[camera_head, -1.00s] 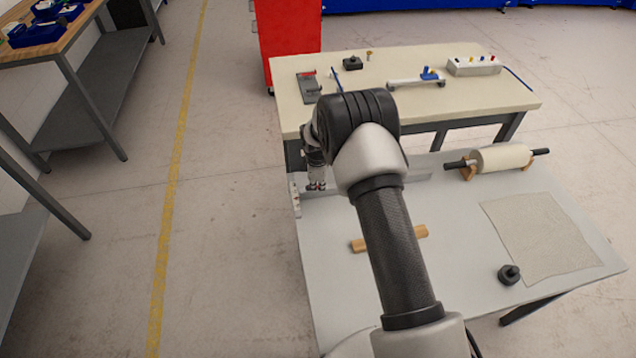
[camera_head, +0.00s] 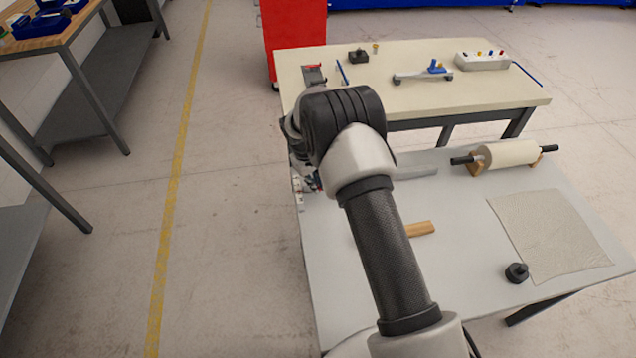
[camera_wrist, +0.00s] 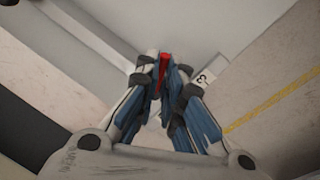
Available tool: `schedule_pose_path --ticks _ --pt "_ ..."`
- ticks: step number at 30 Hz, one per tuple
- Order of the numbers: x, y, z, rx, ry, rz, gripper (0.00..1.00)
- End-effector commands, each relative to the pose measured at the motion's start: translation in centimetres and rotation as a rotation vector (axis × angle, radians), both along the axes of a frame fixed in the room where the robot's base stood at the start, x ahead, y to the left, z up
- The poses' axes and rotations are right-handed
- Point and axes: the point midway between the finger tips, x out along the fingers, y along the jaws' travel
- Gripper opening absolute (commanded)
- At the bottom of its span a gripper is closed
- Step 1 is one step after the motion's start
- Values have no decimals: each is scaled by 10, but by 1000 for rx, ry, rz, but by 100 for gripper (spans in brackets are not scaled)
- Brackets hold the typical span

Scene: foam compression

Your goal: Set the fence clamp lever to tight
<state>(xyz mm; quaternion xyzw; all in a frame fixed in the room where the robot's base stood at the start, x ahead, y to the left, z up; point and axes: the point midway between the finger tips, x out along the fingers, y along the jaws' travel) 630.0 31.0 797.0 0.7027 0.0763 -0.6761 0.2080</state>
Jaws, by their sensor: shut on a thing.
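My gripper (camera_wrist: 166,95) is shut on the red clamp lever (camera_wrist: 163,70), which shows between the blue-padded fingers in the wrist view. The lever's lower part and its pivot are hidden by the fingers. In the head view my gripper (camera_head: 313,181) is low at the left edge of the grey table, mostly hidden behind my arm. The grey fence (camera_head: 415,172) runs along the far side of this table, its left part hidden by my arm. I cannot tell the lever's exact setting.
A white scale strip (camera_head: 298,190) lies along the table's left edge. A wooden bar (camera_head: 421,228), a roll on a stand (camera_head: 508,153), a foam sheet (camera_head: 550,235) and a black knob (camera_head: 517,272) are on the grey table. A cream table (camera_head: 440,105) stands behind.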

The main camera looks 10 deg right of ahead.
Motion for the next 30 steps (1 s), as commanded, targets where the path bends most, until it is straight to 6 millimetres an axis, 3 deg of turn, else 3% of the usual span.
schedule_pose_path --ticks 15,30 --pt "1 12 0 3 -4 -320 0" --pt "1 13 1 3 -4 -373 0"
